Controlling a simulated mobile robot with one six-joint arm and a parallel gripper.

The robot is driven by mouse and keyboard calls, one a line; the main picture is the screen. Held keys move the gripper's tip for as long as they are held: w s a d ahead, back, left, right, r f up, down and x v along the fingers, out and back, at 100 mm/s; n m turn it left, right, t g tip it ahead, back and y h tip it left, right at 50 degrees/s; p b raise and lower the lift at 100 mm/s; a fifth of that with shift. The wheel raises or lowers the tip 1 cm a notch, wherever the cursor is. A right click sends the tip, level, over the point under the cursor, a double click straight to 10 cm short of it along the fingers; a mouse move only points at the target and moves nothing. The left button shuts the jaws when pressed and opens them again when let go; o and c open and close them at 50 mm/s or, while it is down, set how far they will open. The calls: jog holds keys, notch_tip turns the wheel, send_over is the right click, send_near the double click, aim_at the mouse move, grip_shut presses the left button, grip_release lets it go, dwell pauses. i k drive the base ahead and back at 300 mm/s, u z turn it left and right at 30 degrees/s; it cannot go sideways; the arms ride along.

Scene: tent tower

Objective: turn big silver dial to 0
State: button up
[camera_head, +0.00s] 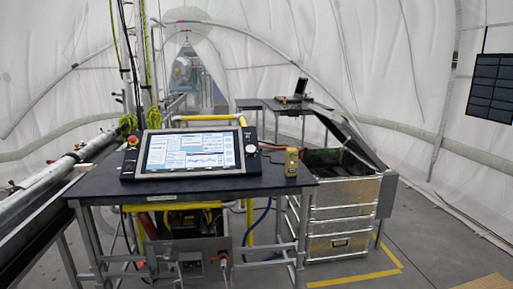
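A round silver dial (250,149) sits on the dark right edge of the control console (190,153), beside its lit screen. It is small in this view, and its marks and setting cannot be read. The console lies tilted on a dark table (215,188) in the middle of the view. My gripper is not in view, and nothing of my arm shows near the dial.
A yellow handheld device (291,162) stands on the table right of the console. A red button (132,140) is on the console's left edge. Large metal pipes (50,180) run along the left. A metal case (341,215) stands right. Grey floor (430,262) is open at front right.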

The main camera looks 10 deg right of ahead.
aim_at(251, 149)
jog(key=u, duration=0.05)
jog(key=i, duration=1)
jog(key=z, duration=0.05)
